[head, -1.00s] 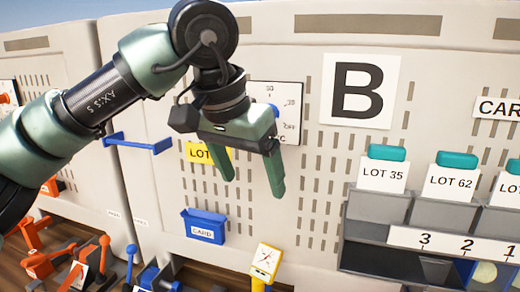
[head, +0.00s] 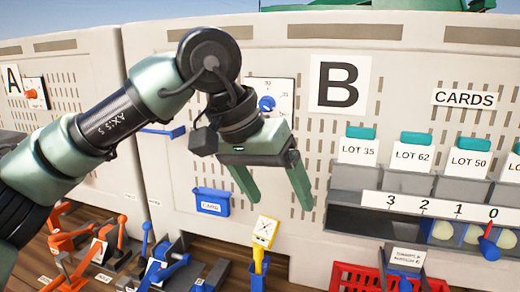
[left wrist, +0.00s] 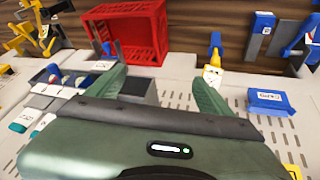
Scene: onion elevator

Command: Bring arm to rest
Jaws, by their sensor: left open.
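My left gripper (head: 272,188) hangs in front of the grey perforated panel (head: 290,60) marked B, with its two green fingers apart and nothing between them. Its fingers also show in the left wrist view (left wrist: 160,88), spread and empty. The left arm comes in from the left edge and bends at the dark round joint above the gripper. The fingers point down, above and beside the yellow-topped gauge. My right gripper is not in view.
A blue card bin (head: 211,202) hangs on the panel left of the fingers. A yellow gauge (head: 265,231) stands below. Lot bins with a numbered rack (head: 440,209) are at right, above a red crate (head: 345,277). Orange and blue clamps (head: 90,250) stand at lower left.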

